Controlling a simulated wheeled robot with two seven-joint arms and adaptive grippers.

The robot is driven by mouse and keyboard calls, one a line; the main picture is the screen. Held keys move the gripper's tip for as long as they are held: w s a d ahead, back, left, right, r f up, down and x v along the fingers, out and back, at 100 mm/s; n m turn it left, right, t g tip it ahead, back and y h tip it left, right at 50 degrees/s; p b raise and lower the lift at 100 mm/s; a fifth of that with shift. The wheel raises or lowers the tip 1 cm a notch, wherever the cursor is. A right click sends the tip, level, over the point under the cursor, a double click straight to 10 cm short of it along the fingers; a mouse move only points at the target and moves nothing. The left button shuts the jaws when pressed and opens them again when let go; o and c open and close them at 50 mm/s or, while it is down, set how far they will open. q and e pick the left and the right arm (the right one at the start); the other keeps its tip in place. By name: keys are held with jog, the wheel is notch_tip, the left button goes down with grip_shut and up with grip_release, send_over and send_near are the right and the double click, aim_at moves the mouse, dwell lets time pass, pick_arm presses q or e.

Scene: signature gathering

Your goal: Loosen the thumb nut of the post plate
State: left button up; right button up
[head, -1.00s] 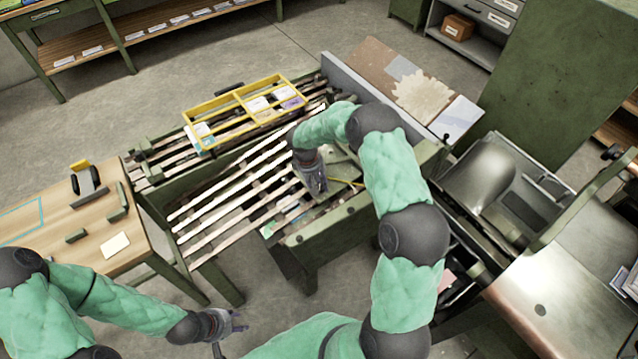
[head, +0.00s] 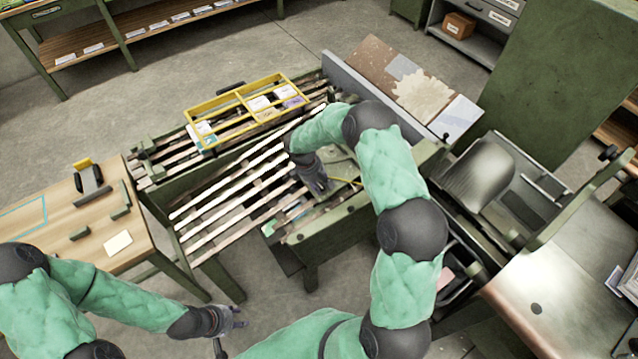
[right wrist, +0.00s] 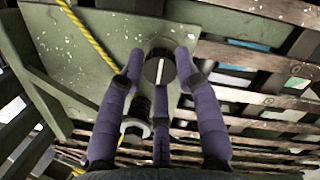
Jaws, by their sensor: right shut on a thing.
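The post plate (right wrist: 85,50) is a green, paint-chipped metal plate beside the slatted rack in the right wrist view. The thumb nut (right wrist: 158,70) is a dark round knob with a pale line across its top, standing on the plate. My right gripper (right wrist: 155,75) has its purple fingers closed around the knob's sides. In the head view my right gripper (head: 318,180) is over the right end of the slats, and the nut there is hidden. My left gripper (head: 232,320) hangs empty over the floor at the lower left, its fingers apart.
A yellow cord (right wrist: 88,35) runs along the plate. A hex-shaped fitting (right wrist: 136,126) sits just below the knob. A yellow divided tray (head: 245,108) rests on the slats (head: 225,195). A wooden table (head: 118,242) stands at the left. Open floor lies in front of the rack.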

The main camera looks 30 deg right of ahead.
dwell(0.4)
jog(key=o, duration=1.1)
jog(key=shift+r, duration=0.1)
jog(key=v, duration=1.2)
